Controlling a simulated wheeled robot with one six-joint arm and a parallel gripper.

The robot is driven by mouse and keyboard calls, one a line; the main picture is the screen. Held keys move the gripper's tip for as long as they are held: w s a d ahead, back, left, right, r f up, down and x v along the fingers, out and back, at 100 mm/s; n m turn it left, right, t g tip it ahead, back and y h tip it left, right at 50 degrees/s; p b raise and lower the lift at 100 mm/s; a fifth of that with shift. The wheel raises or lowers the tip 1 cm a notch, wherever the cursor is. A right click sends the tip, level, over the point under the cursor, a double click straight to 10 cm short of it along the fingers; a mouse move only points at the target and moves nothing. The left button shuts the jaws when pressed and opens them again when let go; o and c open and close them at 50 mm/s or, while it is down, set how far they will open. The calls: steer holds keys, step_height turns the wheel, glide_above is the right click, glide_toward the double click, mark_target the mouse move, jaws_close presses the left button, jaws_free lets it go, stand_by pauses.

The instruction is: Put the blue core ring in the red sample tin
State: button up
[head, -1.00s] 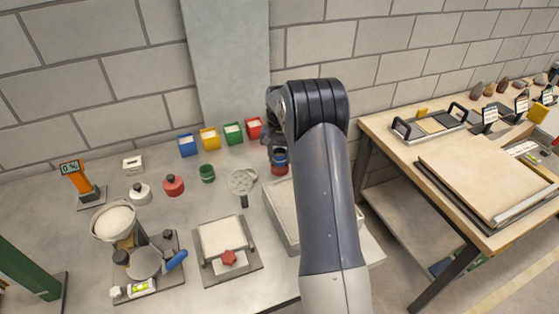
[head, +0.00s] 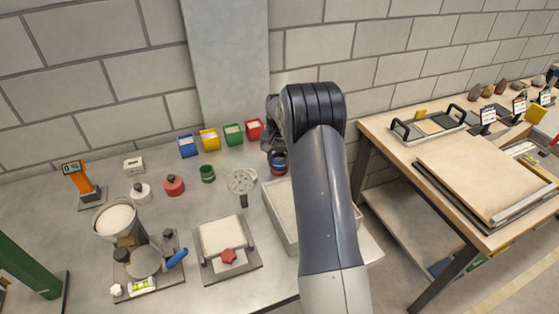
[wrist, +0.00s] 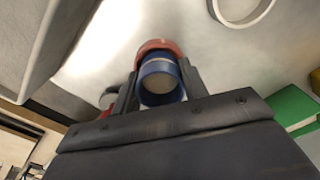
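The blue core ring (wrist: 161,79) sits between the two fingers of my gripper (wrist: 160,85) in the wrist view, with a finger against each side. In the head view the ring (head: 279,156) shows just below my wrist. The red sample tin (wrist: 157,46) shows as a red rim just beyond the ring. In the head view the tin (head: 279,169) stands on the bench directly beneath the ring. The ring looks lined up over the tin's mouth. I cannot tell how far it is inside. My arm hides part of the gripper in the head view.
A grey sand tray (head: 270,211) stands close in front of the tin. A perforated sieve disc (head: 241,181) and a green tin (head: 207,173) lie to the left. Blue, yellow, green and red bins (head: 254,129) line the back. A wooden workbench (head: 385,124) stands to the right.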

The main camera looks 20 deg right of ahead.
steer(key=shift+o, duration=1.4)
steer(key=shift+s+a+f, duration=0.1)
steer(key=shift+s+f, duration=0.15)
steer(key=shift+f, duration=0.4)
steer(key=shift+s+f, duration=0.25)
steer(key=shift+f, duration=0.35)
steer(key=shift+w+r+p, duration=0.15)
steer(key=shift+r+p, duration=0.45)
steer(key=shift+o, duration=0.4)
step_height(320, 180, up, 12)
steer(key=b, duration=0.1)
steer(key=shift+w+b, duration=0.3)
steer(key=shift+w, duration=0.05)
steer(key=shift+r, duration=0.1)
